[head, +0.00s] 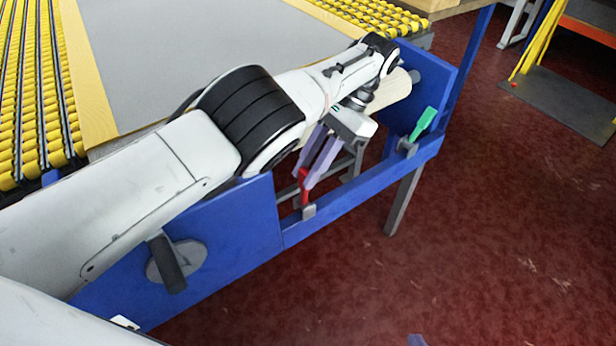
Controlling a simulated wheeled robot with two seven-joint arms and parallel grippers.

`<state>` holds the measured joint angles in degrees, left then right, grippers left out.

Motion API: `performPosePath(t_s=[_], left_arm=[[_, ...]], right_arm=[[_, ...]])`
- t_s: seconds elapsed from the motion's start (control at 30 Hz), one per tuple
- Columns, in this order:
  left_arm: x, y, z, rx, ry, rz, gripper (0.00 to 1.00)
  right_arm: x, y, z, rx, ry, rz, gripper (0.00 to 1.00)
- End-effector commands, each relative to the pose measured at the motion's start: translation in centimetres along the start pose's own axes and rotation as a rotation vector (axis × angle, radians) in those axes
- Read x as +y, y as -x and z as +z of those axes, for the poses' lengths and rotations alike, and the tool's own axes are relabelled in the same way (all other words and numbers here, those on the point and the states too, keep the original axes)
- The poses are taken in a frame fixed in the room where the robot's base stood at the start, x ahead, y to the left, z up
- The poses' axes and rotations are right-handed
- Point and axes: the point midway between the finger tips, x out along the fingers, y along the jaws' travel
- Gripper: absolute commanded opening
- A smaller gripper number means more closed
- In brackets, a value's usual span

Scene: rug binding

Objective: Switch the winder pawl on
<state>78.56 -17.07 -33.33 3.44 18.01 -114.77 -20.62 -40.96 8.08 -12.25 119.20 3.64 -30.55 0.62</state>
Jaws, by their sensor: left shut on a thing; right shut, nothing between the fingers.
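A small red lever (304,190) stands upright on a grey mount on the blue frame's lower rail. My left gripper (309,180) reaches down from the upper right, its purple fingers shut on the red lever's upper part. The fingers hide part of it. A green lever (423,121) on a grey mount further right along the rail leans to the upper right. No label shows which lever is the winder pawl. A purple tip of my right gripper (416,340) shows at the bottom edge; the rest is out of frame.
The blue frame (230,230) carries a grey disc with a dark crank handle (168,262). A pale roller (393,90) lies behind my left wrist. A grey sheet and yellow rollers (30,90) cover the table.

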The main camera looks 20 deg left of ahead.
Motion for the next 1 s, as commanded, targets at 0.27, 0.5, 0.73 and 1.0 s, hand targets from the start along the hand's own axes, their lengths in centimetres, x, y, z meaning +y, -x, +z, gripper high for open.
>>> performPosePath(t_s=[0.27,0.5,0.73,1.0], left_arm=[[-0.3,-0.05,0.36,-0.016,0.007,-0.008,0.0],[-0.22,-0.15,0.48,-0.023,0.007,-0.005,0.2],[-0.05,-0.13,0.35,-0.019,0.003,-0.003,0.38],[-0.06,0.29,0.62,-0.016,0.005,0.001,0.38]], right_arm=[[0.09,-0.03,0.0,0.003,0.003,-0.001,0.0],[0.1,0.01,-0.1,0.006,0.003,-0.001,0.0],[0.13,-0.04,0.04,0.005,0.003,0.0,0.0],[0.1,0.27,0.09,-0.005,0.004,0.001,0.0]])
